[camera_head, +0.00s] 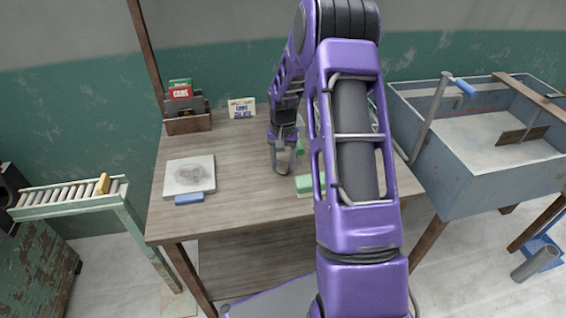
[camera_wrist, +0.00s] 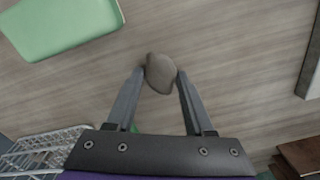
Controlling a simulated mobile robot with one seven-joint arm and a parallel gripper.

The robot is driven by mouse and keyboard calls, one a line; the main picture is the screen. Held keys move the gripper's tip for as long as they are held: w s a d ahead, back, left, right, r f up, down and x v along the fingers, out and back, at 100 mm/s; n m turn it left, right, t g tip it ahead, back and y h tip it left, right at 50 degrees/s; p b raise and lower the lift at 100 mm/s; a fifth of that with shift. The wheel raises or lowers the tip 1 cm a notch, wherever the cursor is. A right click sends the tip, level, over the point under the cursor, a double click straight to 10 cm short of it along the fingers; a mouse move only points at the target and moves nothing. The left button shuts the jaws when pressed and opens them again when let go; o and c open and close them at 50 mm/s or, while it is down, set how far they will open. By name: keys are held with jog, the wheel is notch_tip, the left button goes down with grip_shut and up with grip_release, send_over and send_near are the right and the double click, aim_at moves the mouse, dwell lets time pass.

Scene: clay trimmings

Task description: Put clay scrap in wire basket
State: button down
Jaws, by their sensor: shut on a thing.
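The clay scrap (camera_wrist: 160,73) is a small grey-brown lump between my gripper's fingertips in the wrist view. My gripper (camera_wrist: 160,80) is shut on it, with a finger touching each side. Whether the lump is clear of the table top is hard to tell. The wire basket (camera_wrist: 42,148) shows partly at the lower left of the wrist view, apart from the lump; my arm mostly hides that area in the head view.
A green tray (camera_wrist: 62,28) lies at the upper left of the wrist view. On the table (camera_head: 235,215) are a pale square slab (camera_head: 189,168), a blue block (camera_head: 189,198) and a wooden box (camera_head: 188,124). A grey sink (camera_head: 480,175) stands right, a roller rack (camera_head: 70,193) left.

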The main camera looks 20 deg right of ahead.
jog(key=c, duration=0.7)
grip_release()
jog(key=shift+f, duration=0.15)
jog(key=o, duration=0.4)
jog(key=shift+o, duration=0.2)
